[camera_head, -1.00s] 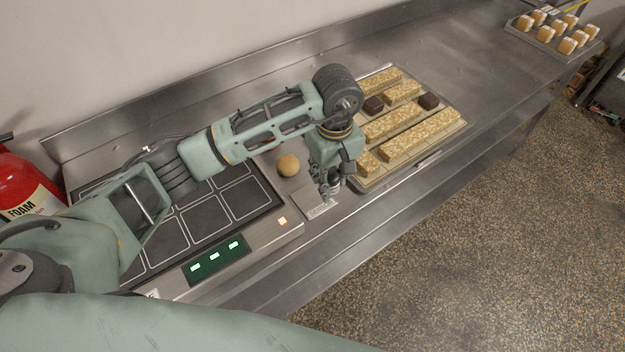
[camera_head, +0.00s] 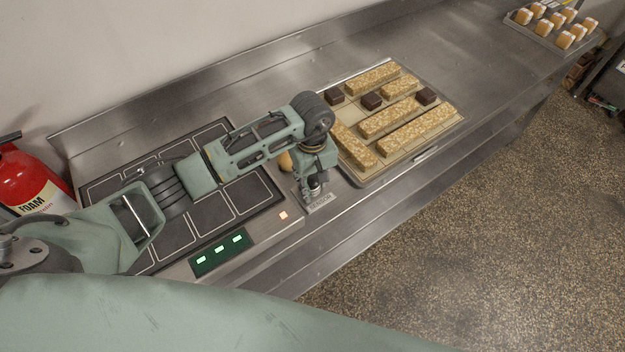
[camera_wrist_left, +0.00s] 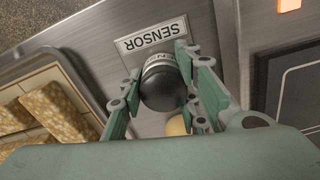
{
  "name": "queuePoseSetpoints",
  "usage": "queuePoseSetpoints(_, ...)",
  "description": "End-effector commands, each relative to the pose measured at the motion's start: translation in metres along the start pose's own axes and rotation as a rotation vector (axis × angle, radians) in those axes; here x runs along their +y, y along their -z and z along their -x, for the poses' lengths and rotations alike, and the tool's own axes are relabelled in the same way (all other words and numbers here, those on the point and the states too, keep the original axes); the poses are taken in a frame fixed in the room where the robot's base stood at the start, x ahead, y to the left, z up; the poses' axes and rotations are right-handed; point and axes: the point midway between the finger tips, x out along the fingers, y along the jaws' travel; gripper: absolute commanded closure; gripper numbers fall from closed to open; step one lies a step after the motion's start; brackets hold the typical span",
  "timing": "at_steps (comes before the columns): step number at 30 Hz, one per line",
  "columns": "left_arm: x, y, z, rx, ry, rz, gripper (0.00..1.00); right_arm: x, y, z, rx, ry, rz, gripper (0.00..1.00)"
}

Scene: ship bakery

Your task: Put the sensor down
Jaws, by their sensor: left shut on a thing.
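The sensor is a dark, round-ended cylinder with a silver band (camera_wrist_left: 162,82) in the left wrist view. My left gripper (camera_wrist_left: 160,88) is shut on it, one finger on each side. In the head view the left gripper (camera_head: 312,194) points down at the small plate labelled SENSOR (camera_head: 321,202), between the panel and the tray. The label also shows in the left wrist view (camera_wrist_left: 151,36), right beside the sensor. I cannot tell whether the sensor touches the surface. My right gripper is not in view.
A tray (camera_head: 412,156) of oat bars and dark cubes lies close on the right. A panel with dark squares (camera_head: 250,195) and green lights is on the left. A round tan ball (camera_head: 285,161) is partly hidden behind my arm. Bare steel counter (camera_head: 345,215) lies in front.

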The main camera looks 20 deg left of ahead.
Motion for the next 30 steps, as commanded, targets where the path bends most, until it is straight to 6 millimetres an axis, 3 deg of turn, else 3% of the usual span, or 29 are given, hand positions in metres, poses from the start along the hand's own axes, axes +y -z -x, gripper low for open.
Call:
queuePoseSetpoints(2,0.0,0.001,-0.003,0.002,-0.001,0.0,1.0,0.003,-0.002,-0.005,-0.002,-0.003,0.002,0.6)
queuePoseSetpoints(3,0.0,0.0,-0.002,0.001,0.0,0.0,0.66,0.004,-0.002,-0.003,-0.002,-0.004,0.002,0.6)
queuePoseSetpoints(8,0.0,0.0,-0.002,0.0,0.0,0.001,0.52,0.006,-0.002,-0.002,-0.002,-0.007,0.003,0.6)
queuePoseSetpoints(21,0.001,0.001,0.004,0.001,-0.001,0.0,0.51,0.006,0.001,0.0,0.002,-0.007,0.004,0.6)
queuePoseSetpoints(26,0.001,0.002,0.03,0.006,-0.003,-0.001,0.51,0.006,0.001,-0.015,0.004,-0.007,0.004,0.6)
queuePoseSetpoints(30,0.001,0.002,0.062,0.006,-0.004,-0.001,0.51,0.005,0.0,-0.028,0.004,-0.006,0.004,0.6)
